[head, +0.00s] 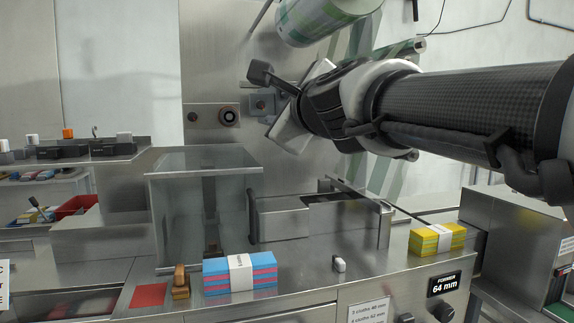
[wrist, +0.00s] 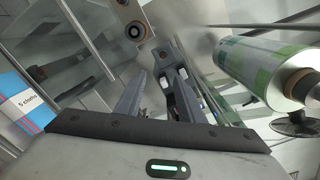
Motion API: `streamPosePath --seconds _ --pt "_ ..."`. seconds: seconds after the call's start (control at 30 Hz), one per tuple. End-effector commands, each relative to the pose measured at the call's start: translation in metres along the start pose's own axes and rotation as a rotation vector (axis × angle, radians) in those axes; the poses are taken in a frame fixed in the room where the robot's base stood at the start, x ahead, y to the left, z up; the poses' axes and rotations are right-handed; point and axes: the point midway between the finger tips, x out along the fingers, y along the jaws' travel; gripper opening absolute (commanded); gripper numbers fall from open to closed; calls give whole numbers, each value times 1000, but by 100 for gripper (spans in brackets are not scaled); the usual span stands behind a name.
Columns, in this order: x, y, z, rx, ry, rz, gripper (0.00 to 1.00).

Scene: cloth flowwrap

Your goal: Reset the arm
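My gripper (wrist: 158,98) is raised in front of the machine's steel back panel (head: 215,60). In the wrist view its two fingers stand apart with nothing held between them. In the head view my arm reaches in from the right, and the gripper is seen side-on, high above the steel worktop (head: 310,270), touching none of the cloth stacks.
A blue and pink banded cloth stack (head: 240,274) and a yellow-green one (head: 437,238) lie on the worktop. A clear-walled box (head: 205,200) stands behind. A green-white film roll (head: 318,18) hangs above my gripper. A small white piece (head: 339,264) lies near the front.

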Motion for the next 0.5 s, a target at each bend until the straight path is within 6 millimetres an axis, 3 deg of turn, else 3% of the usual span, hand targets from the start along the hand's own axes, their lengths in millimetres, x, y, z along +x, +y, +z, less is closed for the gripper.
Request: streamPosePath --seconds 0.17,0.3,0.5 --pt "-33 55 -36 -421 16 175 35" --pt "-85 125 -95 -898 -1 437 35" --pt "-175 203 -186 -1418 -101 833 35"
